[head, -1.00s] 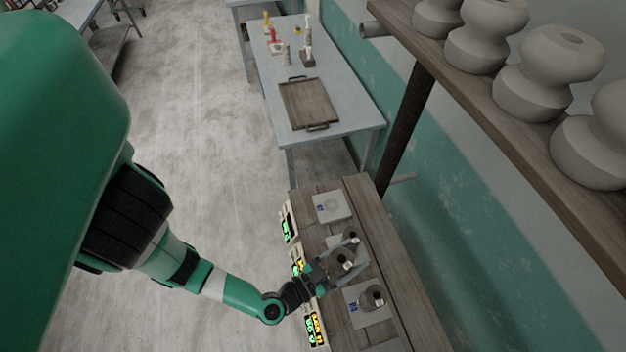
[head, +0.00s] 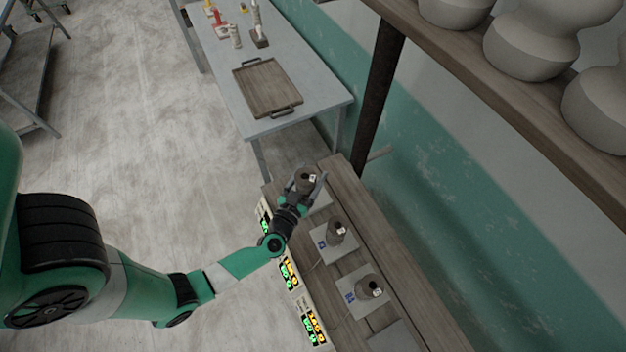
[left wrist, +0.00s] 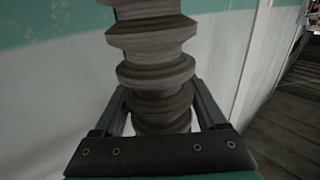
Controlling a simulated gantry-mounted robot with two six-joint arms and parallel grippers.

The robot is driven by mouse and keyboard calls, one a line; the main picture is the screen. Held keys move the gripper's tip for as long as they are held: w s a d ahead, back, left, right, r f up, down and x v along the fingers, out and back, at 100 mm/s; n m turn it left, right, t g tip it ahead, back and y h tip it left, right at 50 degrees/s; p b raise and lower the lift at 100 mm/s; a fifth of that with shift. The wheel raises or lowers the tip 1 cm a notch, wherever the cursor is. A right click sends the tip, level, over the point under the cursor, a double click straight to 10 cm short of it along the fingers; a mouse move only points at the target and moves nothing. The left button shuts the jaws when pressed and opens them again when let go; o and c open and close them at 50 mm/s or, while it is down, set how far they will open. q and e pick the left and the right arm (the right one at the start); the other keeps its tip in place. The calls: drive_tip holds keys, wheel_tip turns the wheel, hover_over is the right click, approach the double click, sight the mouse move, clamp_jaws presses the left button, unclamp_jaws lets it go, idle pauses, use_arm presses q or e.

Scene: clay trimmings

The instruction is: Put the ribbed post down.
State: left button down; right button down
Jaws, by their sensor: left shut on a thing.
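The ribbed post (head: 307,178) is grey-brown with stacked ridges and a small white tag on top. My left gripper (head: 305,182) is shut on it at the far end of the wooden bench. In the left wrist view the ribbed post (left wrist: 152,70) rises roughly upright between the two fingers (left wrist: 160,112), its top out of frame. In the head view the post overlaps the farthest scale plate (head: 321,202), which is mostly hidden. I cannot tell whether the post touches it. My right gripper is not in view.
Two similar tagged pieces stand on the middle scale (head: 322,245) and nearer scale (head: 350,305). Lit displays (head: 290,273) line the bench's left edge. A table with a wooden tray (head: 267,88) is beyond. A shelf of clay vessels (head: 528,45) overhangs at right.

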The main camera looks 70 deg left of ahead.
use_arm(q)
drive_tip(key=shift+w+a+f+b, duration=0.5)
drive_tip(key=shift+a+f+b, duration=0.35)
drive_tip(key=shift+f+b, duration=0.7)
drive_tip(key=shift+w+a+f+b, duration=0.55)
drive_tip(key=shift+a+f+b, duration=0.3)
drive_tip(key=shift+f+b, duration=0.7)
drive_tip(key=shift+w+a+f+b, duration=0.5)
drive_tip(key=shift+a+f+b, duration=0.35)
drive_tip(key=shift+f+b, duration=0.65)
unclamp_jaws()
drive_tip(key=shift+f+p, duration=0.25)
drive_tip(key=shift+p, duration=0.1)
drive_tip(key=p+v, duration=0.3)
drive_tip(key=v, duration=0.8)
drive_tip(key=shift+d+r, duration=0.15)
drive_tip(key=shift+r, duration=0.05)
drive_tip(key=shift+s+d, duration=0.2)
drive_tip(key=shift+s, duration=0.2)
